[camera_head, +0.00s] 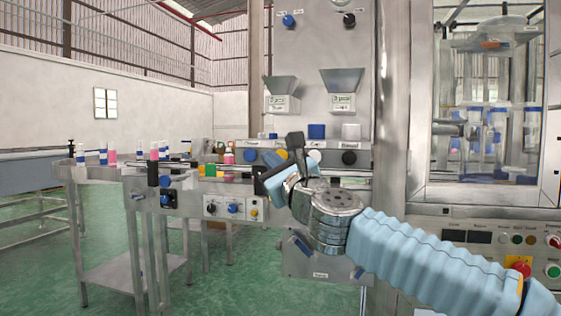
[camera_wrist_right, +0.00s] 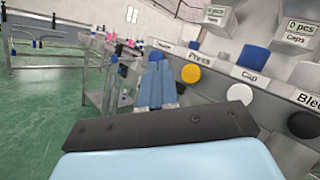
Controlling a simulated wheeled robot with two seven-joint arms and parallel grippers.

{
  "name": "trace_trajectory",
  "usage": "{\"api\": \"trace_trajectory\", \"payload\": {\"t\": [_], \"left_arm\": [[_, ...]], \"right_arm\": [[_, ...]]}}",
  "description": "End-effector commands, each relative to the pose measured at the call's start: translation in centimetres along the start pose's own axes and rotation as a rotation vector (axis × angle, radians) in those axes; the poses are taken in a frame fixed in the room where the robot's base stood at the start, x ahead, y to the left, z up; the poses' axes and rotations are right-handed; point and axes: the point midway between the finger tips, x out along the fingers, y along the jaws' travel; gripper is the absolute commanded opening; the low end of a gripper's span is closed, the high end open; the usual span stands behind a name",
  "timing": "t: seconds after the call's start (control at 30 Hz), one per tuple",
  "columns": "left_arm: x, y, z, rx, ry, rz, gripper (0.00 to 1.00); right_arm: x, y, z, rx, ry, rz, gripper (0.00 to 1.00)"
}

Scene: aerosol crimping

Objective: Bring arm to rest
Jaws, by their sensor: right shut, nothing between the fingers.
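My right arm reaches in from the lower right in the head view. Its right gripper (camera_head: 268,178) is held up in front of the row of buttons on the machine panel. The gripper is shut and empty, and its fingers are seen at an angle and partly hidden by the wrist. In the right wrist view the blue fingers (camera_wrist_right: 157,84) lie close together beyond a dark bar, with nothing between them. My left gripper does not show in either view.
A machine panel (camera_head: 335,50) with several buttons and two hoppers stands behind the gripper. A glass-fronted cabinet (camera_head: 490,120) is on the right. A steel bench (camera_head: 110,173) with small bottles is at the left. Green floor (camera_head: 60,270) is open at the lower left.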

Motion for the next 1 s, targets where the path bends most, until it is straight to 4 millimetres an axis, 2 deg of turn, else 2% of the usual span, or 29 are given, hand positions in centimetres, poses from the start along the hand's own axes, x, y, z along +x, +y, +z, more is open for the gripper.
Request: {"api": "trace_trajectory", "payload": {"t": [0.57, 0.6, 0.67, 0.77, 0.87, 0.9, 0.97, 1.0], "left_arm": [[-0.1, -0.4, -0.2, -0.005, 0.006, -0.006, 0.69], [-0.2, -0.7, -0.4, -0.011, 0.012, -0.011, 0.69], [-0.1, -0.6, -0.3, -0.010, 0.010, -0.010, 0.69], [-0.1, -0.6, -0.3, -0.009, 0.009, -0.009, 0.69], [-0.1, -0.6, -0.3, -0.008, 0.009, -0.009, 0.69], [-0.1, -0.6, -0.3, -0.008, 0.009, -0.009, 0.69], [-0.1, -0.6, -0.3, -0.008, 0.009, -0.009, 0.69], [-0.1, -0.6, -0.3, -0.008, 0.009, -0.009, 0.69]], "right_arm": [[-0.2, 0.1, 0.2, 0.000, 0.000, -0.001, 0.00], [-0.1, 0.4, -0.5, -0.013, 0.010, 0.004, 0.00], [0.2, 1.3, -2.7, -0.058, 0.038, 0.022, 0.00], [0.7, 3.8, -8.6, -0.193, 0.113, 0.076, 0.00], [0.4, 7.1, -16.5, -0.371, 0.203, 0.170, 0.00], [-0.1, 8.6, -19.8, -0.445, 0.236, 0.215, 0.00], [-1.2, 10.6, -24.6, -0.550, 0.281, 0.289, 0.00], [-2.2, 12.0, -27.7, -0.619, 0.307, 0.343, 0.00]]}}
